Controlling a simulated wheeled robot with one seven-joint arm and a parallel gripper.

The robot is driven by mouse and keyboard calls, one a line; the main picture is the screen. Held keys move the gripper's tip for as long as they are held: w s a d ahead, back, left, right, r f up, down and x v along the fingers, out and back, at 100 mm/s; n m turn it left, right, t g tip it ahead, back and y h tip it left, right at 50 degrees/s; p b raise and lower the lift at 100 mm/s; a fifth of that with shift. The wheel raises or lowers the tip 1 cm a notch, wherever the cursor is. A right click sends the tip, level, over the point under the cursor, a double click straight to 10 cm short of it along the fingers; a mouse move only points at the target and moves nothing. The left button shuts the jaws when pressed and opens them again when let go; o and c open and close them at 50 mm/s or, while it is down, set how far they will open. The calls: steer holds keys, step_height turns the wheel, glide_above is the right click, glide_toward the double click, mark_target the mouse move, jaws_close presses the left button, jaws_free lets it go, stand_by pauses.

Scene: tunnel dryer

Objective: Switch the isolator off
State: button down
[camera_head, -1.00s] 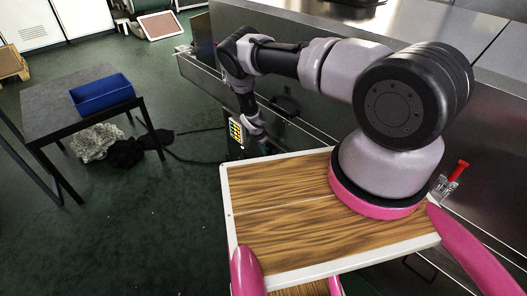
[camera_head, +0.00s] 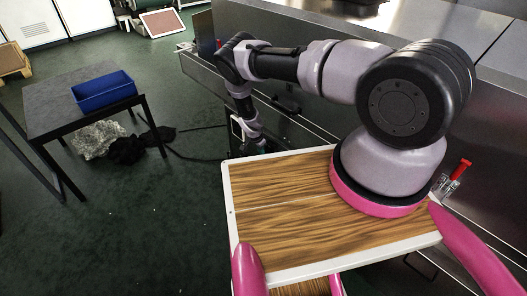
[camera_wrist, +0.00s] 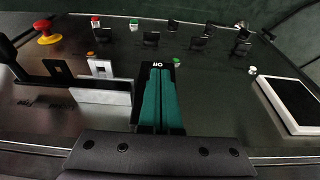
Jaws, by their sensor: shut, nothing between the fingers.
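In the wrist view, the two teal fingers of my gripper (camera_wrist: 158,72) are together and empty, pointing at a dark control panel (camera_wrist: 215,85). At their tips is a black plate (camera_wrist: 158,64) with small white lettering. The fingers hide most of it, so I cannot tell whether it is the isolator or how it is set. I cannot tell whether the tips touch it. Left of the fingers are a black bar-like handle (camera_wrist: 55,76) and a pale plate (camera_wrist: 103,90). In the head view, my gripper is low beside the machine, small and mostly hidden behind my arm and the wooden top.
The panel carries a red mushroom button (camera_wrist: 46,31), a green button (camera_wrist: 176,62), several small switches and a white-framed dark screen (camera_wrist: 290,102). A grey table (camera_head: 60,110) with a blue bin (camera_head: 104,92) stands left.

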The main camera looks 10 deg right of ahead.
steer(key=shift+s+a+f, duration=0.15)
steer(key=shift+a+f, duration=0.15)
steer(key=shift+f, duration=0.25)
steer(key=shift+d+r, duration=0.1)
steer(key=shift+d, duration=0.05)
steer(key=shift+w+d+r, duration=0.3)
steer(key=shift+w+d, duration=0.05)
steer(key=shift+d, duration=0.1)
